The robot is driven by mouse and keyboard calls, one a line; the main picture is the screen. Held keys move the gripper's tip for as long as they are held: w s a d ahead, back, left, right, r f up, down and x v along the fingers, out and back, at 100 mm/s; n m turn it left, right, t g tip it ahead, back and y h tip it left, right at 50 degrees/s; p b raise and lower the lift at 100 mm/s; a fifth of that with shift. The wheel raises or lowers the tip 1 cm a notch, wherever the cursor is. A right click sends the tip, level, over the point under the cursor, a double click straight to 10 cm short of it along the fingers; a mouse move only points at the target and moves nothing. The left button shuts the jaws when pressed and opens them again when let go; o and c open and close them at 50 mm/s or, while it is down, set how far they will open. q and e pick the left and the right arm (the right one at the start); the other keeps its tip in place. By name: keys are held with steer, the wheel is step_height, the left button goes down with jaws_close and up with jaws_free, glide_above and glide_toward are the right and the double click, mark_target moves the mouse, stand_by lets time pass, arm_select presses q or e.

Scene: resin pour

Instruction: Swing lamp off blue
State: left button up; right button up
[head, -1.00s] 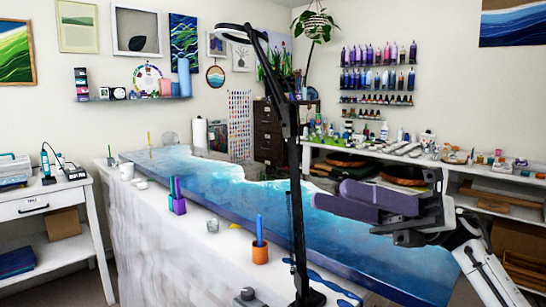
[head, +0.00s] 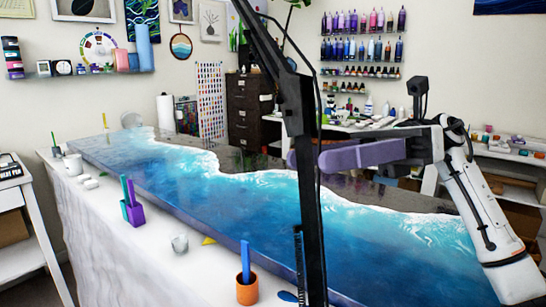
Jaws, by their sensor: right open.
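The black lamp (head: 303,120) stands close in front of me, its upright and jointed arm crossing the picture from bottom to top. Its head is out of view above. Behind it lies the long blue resin panel (head: 250,215) with white wave lines. My right gripper (head: 308,158) is open, with purple fingers pointing left at the lamp's upright. One fingertip shows left of the upright and passes behind it; the other ends at its right side. I cannot tell whether they touch. My left gripper is not in view.
Bottle shelves (head: 360,62) hang on the back wall.

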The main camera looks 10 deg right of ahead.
steer(key=p+x, duration=0.1)
steer(key=x, duration=0.6)
steer(key=shift+w, duration=0.2)
jaws_close()
